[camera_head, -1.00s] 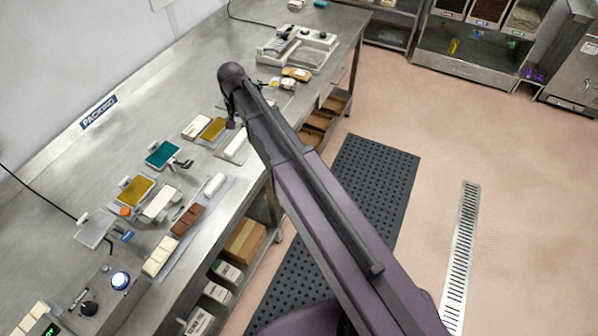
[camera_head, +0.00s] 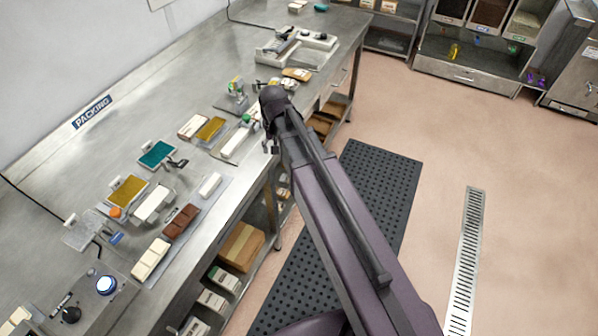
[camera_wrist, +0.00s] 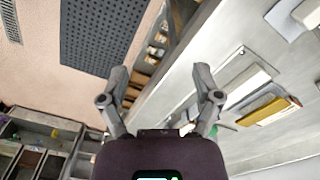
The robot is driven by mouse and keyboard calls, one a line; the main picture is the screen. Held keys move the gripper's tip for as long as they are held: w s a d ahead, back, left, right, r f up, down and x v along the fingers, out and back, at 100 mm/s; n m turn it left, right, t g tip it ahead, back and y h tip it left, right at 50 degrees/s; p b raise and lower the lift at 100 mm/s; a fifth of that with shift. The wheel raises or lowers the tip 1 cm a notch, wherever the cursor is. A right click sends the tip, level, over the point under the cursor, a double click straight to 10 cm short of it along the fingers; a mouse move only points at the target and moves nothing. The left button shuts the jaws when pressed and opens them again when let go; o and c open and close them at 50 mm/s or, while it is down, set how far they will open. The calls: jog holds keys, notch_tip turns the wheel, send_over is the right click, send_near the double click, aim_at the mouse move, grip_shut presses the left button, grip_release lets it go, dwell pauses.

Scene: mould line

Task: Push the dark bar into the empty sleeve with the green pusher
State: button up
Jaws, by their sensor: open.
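A dark brown bar (camera_head: 182,221) lies on a thin tray near the table's front edge, between a cream bar (camera_head: 151,258) and a white bar (camera_head: 210,185). A long white piece (camera_head: 237,140) lies farther along the edge; it also shows in the wrist view (camera_wrist: 247,84). A small green part (camera_head: 246,119) shows at its far end, possibly the pusher. I cannot tell which piece is the empty sleeve. My gripper (camera_wrist: 161,76) is open and empty, over the table's front edge beside the long white piece; it also shows in the head view (camera_head: 270,147).
A yellow-topped piece (camera_head: 211,129), a teal pad (camera_head: 157,154) and an amber pad (camera_head: 128,191) lie behind on the table. A small stand (camera_head: 235,98) is beyond. The table's back strip is clear.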

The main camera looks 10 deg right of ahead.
jog(key=s+d+f+b, duration=0.3)
jog(key=s+d+f, duration=0.1)
jog(key=s+d, duration=0.1)
jog(key=shift+s+d+n+b, duration=0.3)
jog(key=shift+s+b, duration=0.05)
jog(key=shift+s, duration=0.05)
jog(key=shift+f, duration=0.1)
jog(key=shift+n, duration=0.3)
jog(key=s+d, duration=0.1)
jog(key=s, duration=0.1)
jog(key=s+d, duration=0.2)
jog(key=w+a+r+p, duration=0.4)
jog(key=w+a, duration=0.1)
jog(key=w, duration=0.5)
jog(key=w+a+r+n+p, duration=0.1)
jog(key=w+a+r+p, duration=0.4)
jog(key=w, duration=0.6)
jog(key=w+a+r+p, duration=0.5)
jog(key=w+a, duration=0.1)
jog(key=w, duration=0.5)
jog(key=shift+a, duration=0.2)
